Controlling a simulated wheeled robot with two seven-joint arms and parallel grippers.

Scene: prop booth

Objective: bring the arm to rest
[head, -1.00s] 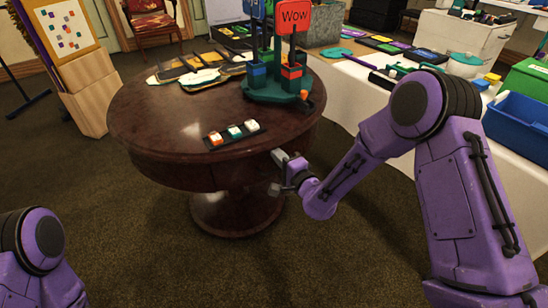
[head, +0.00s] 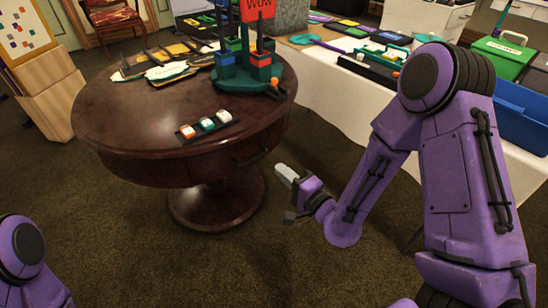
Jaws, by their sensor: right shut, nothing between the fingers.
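My right arm comes in from the right, and its gripper (head: 285,190) hangs low over the carpet, to the right of the round table's base. The right gripper is shut with nothing in it and touches nothing that I can see. My left arm shows only as a purple part at the lower left edge; its gripper is out of the picture.
The round dark wooden table (head: 120,135) stands left of the right gripper. It bears a small tray of coloured blocks (head: 207,124) and a green stand (head: 262,88). A white-draped table (head: 330,90) runs behind my right arm. Open carpet lies in front.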

